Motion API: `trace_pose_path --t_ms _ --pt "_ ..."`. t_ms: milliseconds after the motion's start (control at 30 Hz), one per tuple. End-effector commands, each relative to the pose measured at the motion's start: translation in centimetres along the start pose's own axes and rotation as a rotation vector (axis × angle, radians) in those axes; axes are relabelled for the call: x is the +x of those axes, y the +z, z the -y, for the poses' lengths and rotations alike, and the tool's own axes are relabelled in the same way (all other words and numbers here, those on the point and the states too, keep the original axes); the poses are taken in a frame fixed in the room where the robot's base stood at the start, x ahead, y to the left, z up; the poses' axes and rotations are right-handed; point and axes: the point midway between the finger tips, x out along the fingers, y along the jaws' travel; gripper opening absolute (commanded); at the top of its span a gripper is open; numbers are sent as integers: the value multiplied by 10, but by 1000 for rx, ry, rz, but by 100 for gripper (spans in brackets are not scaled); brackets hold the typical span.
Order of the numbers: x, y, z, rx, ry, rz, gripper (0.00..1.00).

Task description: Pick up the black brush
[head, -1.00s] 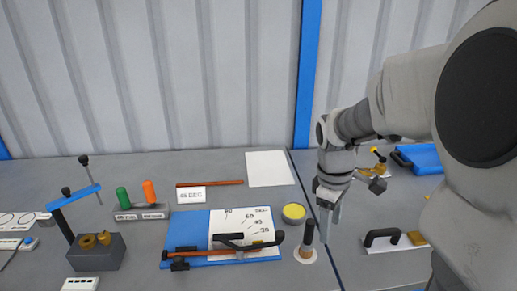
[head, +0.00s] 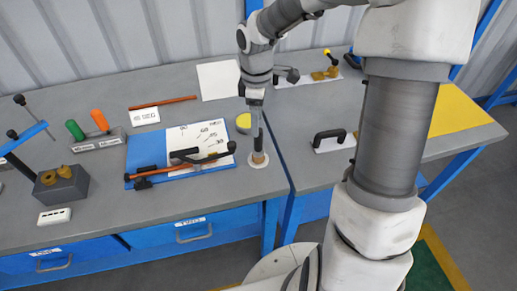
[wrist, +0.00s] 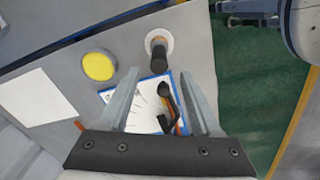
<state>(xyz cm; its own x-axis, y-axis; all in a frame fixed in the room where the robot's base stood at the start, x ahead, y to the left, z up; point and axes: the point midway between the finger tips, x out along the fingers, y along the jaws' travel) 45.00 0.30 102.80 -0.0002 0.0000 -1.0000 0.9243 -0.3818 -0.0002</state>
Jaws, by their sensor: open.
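The black brush (head: 259,157) stands upright on a white round base near the front right corner of the left bench. It has a black handle and a copper-brown lower part. In the wrist view the brush (wrist: 158,55) shows just past the fingertips, about midway between them. My gripper (head: 256,124) points down over the brush in the head view and partly hides its handle. In the wrist view my gripper (wrist: 160,73) is open, with nothing between its fingers.
A blue board (head: 133,163) with a white sheet and black-handled tool lies left of the brush. A yellow round tin (head: 243,122) is close behind it. A black-handled trowel (head: 330,138) lies on the right bench. A white sheet (head: 218,80) lies at the back.

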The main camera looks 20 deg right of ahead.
Motion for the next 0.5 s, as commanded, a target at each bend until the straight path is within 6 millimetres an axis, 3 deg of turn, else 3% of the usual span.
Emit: trace_pose_path --t_ms 100,333,500 --pt "21 0 1 -1 -3 1 65" --pt "36 0 0 0 -1 0 65" --pt "62 3 0 0 -5 0 65"
